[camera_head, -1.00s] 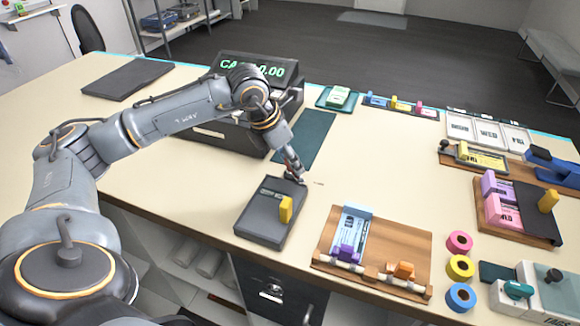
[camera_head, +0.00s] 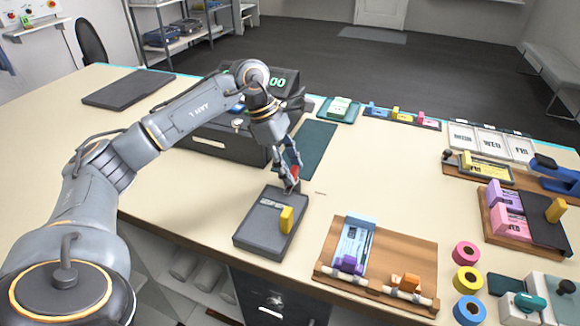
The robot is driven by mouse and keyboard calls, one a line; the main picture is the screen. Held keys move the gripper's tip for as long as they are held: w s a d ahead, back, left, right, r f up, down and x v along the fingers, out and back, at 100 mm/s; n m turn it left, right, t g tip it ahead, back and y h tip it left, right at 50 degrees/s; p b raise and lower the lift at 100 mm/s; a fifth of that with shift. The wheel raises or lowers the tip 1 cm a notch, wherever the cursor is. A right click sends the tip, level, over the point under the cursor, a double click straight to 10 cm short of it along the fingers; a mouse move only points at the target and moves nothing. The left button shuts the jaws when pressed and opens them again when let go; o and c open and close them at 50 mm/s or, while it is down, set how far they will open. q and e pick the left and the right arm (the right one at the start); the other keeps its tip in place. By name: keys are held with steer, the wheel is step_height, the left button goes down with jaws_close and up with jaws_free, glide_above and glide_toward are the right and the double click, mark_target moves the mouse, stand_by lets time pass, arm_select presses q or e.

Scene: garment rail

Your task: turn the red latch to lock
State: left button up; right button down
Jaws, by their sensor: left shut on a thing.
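The red latch (camera_head: 293,173) shows as a small red part at the far edge of a dark grey box (camera_head: 258,228) with a yellow tab (camera_head: 287,220). My left gripper (camera_head: 289,182) reaches down over the box's far right corner. Its fingers are shut on the red latch and hide much of it. I cannot tell exactly how far the latch is turned. My right gripper is not in view.
A cash register (camera_head: 215,140) stands behind my left arm, beside a dark green mat (camera_head: 318,150). A wooden board (camera_head: 400,255) with a blue ticket holder lies to the right. Coloured tape rolls (camera_head: 467,253) stand further right.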

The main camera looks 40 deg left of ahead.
arm_select(q)
steer(key=shift+m, duration=0.6)
steer(key=o, duration=1.2)
steer(key=shift+c, duration=0.2)
steer(key=w+v, duration=0.1)
steer(key=v, duration=1)
steer(key=shift+s+r, duration=0.3)
steer(key=shift+r, duration=0.15)
steer(key=shift+a+r, duration=0.1)
steer(key=shift+a, duration=0.05)
